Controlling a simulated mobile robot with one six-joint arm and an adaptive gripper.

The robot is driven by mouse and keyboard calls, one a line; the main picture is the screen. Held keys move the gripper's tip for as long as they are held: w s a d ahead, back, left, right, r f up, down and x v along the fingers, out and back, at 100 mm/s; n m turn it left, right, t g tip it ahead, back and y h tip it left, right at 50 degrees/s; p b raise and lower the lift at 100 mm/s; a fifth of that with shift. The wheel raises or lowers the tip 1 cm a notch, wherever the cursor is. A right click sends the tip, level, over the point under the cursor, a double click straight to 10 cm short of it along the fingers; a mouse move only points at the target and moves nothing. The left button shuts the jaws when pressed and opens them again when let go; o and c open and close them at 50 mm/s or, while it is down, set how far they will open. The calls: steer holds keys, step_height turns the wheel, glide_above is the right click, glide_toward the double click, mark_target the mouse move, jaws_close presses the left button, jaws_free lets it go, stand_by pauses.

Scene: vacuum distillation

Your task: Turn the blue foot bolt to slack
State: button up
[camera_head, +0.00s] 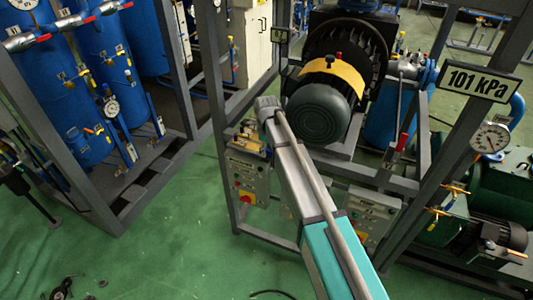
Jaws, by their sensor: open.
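I cannot pick out the blue foot bolt in the head view. The dark motor (320,105) with a yellow band sits on a grey base inside a grey frame, and my arm crosses in front of its lower left side. My arm reaches up from the bottom edge, teal then grey, and ends in a rounded grey joint beside the motor. No gripper fingers show past that joint.
Grey control boxes (248,182) hang low on the frame. Blue tanks (65,90) stand at the left. A "101 kPa" sign (478,80) and a dial gauge (490,138) are at the right. The green floor (170,245) is mostly clear at lower left.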

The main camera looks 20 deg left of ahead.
steer(key=shift+f, duration=0.2)
jaws_close()
stand_by(0.4)
